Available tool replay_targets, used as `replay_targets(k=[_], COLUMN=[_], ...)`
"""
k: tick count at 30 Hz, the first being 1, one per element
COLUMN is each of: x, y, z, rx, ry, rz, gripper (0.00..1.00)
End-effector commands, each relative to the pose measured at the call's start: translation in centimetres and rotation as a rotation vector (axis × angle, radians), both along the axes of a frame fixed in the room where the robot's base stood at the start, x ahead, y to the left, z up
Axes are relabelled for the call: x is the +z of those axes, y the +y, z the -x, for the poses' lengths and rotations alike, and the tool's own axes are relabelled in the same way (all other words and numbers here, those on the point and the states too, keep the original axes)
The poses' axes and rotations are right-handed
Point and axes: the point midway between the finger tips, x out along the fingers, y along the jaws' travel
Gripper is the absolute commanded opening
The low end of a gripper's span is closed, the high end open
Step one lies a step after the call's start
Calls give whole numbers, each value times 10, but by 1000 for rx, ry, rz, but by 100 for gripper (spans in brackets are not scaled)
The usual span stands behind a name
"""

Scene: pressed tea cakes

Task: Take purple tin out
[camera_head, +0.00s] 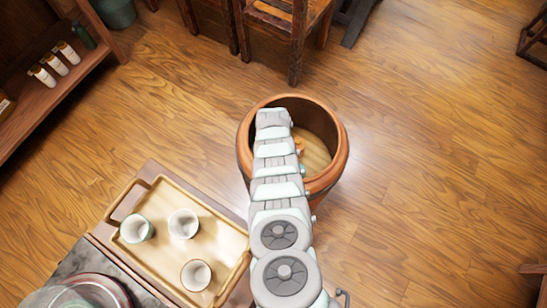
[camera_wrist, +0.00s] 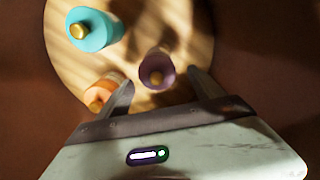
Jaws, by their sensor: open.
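The purple tin (camera_wrist: 157,66) with a gold knob stands on the light round floor of a deep pot, in the wrist view. My gripper (camera_wrist: 161,78) is open, with its fingertips on either side of the near part of the purple tin; I cannot tell whether they touch it. A teal tin (camera_wrist: 95,28) with a gold knob is at the upper left. An orange tin (camera_wrist: 104,90) is close beside the left finger. In the head view, my arm reaches into the terracotta pot (camera_head: 341,150) and hides most of its inside. Only a bit of orange (camera_head: 299,146) shows there.
A wooden tray (camera_head: 222,222) with three cups stands left of the pot. A shelf (camera_head: 60,90) with small bottles is at the upper left. Wooden chairs (camera_head: 296,50) stand behind the pot.

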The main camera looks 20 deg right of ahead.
Motion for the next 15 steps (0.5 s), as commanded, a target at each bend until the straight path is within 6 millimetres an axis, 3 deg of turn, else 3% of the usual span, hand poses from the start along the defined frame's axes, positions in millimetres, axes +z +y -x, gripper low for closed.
replay_targets(k=[1,8,15], x=[-9,-22,-57], y=[0,-1,-3], z=[0,2,6], rx=[0,-1,-1], ry=[0,0,-1], rz=[0,0,0], gripper=[77,77,77])
